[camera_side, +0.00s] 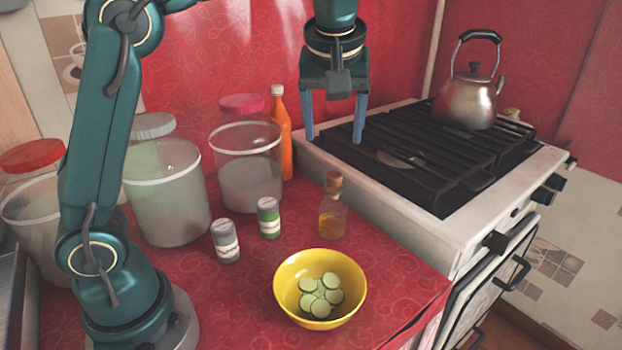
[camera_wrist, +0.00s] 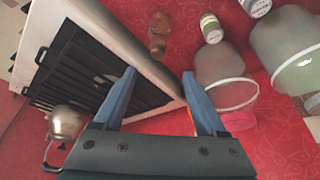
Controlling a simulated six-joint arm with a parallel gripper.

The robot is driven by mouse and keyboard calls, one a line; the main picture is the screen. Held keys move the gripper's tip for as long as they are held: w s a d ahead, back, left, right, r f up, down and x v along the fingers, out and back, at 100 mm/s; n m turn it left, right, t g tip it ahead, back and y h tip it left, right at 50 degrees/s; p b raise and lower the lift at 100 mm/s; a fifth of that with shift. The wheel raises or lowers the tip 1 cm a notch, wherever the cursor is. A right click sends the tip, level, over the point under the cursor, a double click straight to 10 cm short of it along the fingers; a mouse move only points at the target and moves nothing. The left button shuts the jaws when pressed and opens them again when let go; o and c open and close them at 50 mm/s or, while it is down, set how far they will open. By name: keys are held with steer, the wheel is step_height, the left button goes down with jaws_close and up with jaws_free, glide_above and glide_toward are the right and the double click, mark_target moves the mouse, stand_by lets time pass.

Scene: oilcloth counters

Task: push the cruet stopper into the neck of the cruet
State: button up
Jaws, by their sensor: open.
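The cruet (camera_side: 332,218) is a small clear glass bottle with amber liquid, upright on the red counter. Its brown cork stopper (camera_side: 334,181) sits upright at the top of the neck; how deep it goes I cannot tell. In the wrist view the cruet (camera_wrist: 160,22) is at top centre, with the stopper (camera_wrist: 157,48) at its near end. My gripper (camera_side: 333,138) is open and empty, pointing down, and appears above the stopper, apart from it. In the wrist view the fingertips (camera_wrist: 159,73) stand apart, with the stopper just beyond the gap.
A yellow bowl (camera_side: 287,288) of green slices stands in front of the cruet. Two spice jars (camera_side: 268,217) (camera_side: 226,241), a pink-lidded jar (camera_side: 249,180) and an orange bottle (camera_side: 285,150) stand to its left. The stove (camera_side: 400,215) with a kettle (camera_side: 466,98) is on the right.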

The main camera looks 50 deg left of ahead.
steer(key=s+d+f+m+t+h, duration=0.1)
steer(key=s+f+m, duration=0.2)
steer(key=s, duration=0.5)
steer(key=s+d+f+m+t+h, duration=0.1)
steer(key=s+d+f+m+h, duration=0.1)
steer(key=s+m, duration=0.4)
steer(key=s+f, duration=0.1)
steer(key=s, duration=0.2)
steer(key=shift+f+t, duration=0.3)
steer(key=shift+f, duration=0.1)
